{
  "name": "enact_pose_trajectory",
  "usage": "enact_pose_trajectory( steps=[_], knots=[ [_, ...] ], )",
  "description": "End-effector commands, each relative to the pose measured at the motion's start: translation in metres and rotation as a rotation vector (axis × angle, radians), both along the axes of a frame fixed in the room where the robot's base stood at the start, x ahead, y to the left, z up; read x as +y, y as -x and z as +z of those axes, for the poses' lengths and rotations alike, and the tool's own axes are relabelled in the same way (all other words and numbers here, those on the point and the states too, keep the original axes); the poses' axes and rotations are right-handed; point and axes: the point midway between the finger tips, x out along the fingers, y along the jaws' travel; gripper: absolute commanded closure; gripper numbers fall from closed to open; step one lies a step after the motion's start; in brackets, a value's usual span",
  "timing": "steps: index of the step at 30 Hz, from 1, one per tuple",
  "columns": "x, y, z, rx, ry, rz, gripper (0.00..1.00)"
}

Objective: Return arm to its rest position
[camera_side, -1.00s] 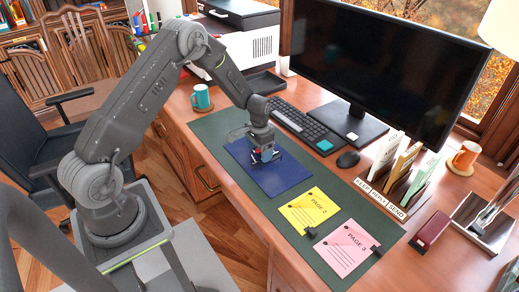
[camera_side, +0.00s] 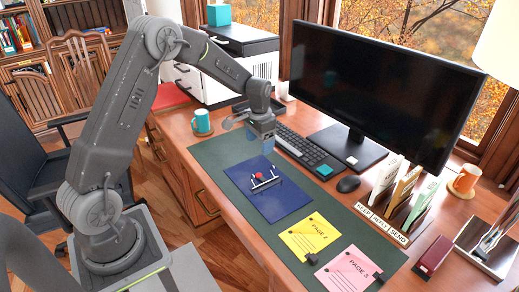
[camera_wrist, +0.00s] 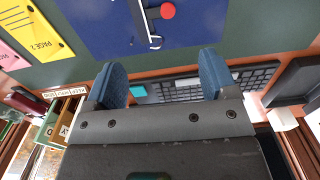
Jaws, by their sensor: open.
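My gripper (camera_side: 262,146) hangs above the desk mat, just beyond the far edge of a dark blue folder (camera_side: 290,200). In the wrist view my gripper (camera_wrist: 160,75) shows two blue fingertips wide apart with nothing between them. A small metal piece with a red knob (camera_side: 260,178) lies on the blue folder. In the wrist view the red knob (camera_wrist: 168,11) and metal piece sit beyond the fingertips, clear of them.
A yellow page (camera_side: 312,236) and a pink page (camera_side: 346,272) lie on the green mat (camera_side: 215,152). A teal mug (camera_side: 202,121), keyboard (camera_side: 305,153), monitor (camera_side: 385,85) and sorter (camera_side: 395,205) stand around. A printer (camera_side: 235,65) is behind my arm.

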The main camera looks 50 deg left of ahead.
Motion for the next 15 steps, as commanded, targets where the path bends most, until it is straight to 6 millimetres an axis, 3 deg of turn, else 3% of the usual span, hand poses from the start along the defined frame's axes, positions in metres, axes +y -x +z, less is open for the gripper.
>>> enact_pose_trajectory(
  steps=[11,15],
  knots=[
    [-0.002,0.001,0.005,-0.005,-0.002,-0.001,0.21],
    [-0.017,0.009,0.037,-0.041,-0.013,-0.002,0.21]
  ],
)
